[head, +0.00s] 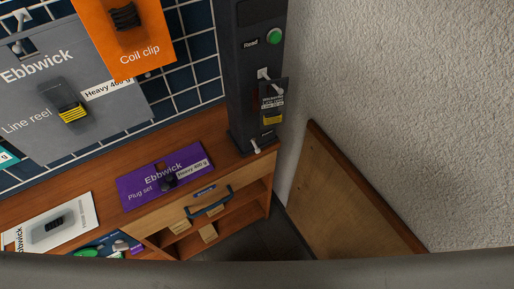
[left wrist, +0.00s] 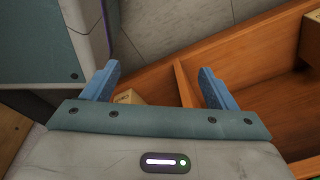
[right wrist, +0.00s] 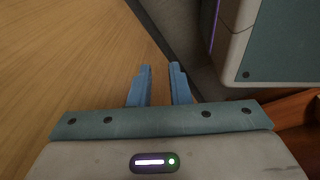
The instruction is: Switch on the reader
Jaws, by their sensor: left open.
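The reader is a dark upright post (head: 245,95) at the back, against the tiled wall. It has a round green button (head: 274,36) beside a label that seems to say "Read!". A small white lever (head: 255,146) stands out near its foot. A dark tagged packet (head: 272,101) hangs on the post from a white hook (head: 264,74). My left gripper (left wrist: 160,84) is open and empty, with a wooden shelf unit beyond its fingers. My right gripper (right wrist: 160,77) is empty, with a narrow gap between its fingers. Neither gripper shows in the head view.
A wooden counter (head: 110,215) carries a purple "Plug set" card (head: 140,186) and a white card (head: 78,210). A drawer with a blue handle (head: 208,203) sits below. Grey and orange boards (head: 95,18) hang on the tiles. A wooden panel (head: 345,205) leans at the right wall.

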